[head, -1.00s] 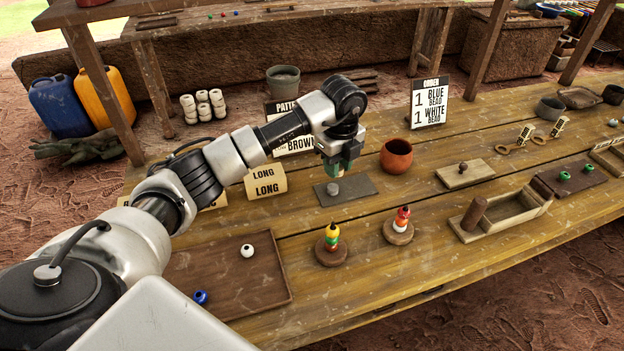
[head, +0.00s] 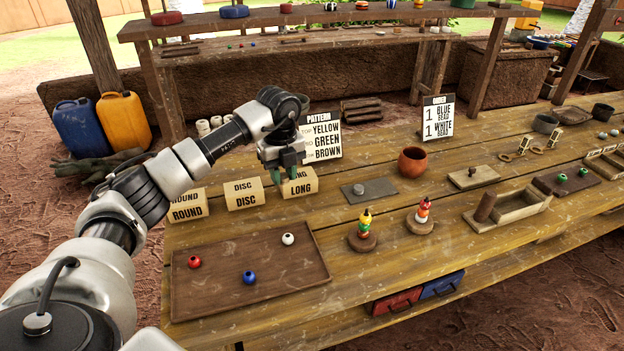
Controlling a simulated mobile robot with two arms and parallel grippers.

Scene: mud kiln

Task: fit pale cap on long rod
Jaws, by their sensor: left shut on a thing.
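My left gripper (head: 286,172) points down at the wooden block labelled LONG (head: 300,183), its green fingertips overlapping the block's upper left part. It is shut, but what it holds is too small or hidden to make out. I cannot make out a pale cap or a bare long rod for certain. A small grey knob (head: 358,189) sits on a dark grey slab (head: 378,191) to the right. Two round wooden stands carry upright stacks of coloured beads: a yellow-topped stack (head: 365,222) and a red and white stack (head: 423,210). My right gripper is not in view.
A brown tray (head: 290,287) with red, blue and white beads lies in front. Blocks labelled ROUND (head: 187,211) and DISC (head: 243,199) stand left of LONG. A clay pot (head: 412,162), pattern sign (head: 323,138) and order sign (head: 437,118) stand behind. An open wooden box (head: 510,208) is at right.

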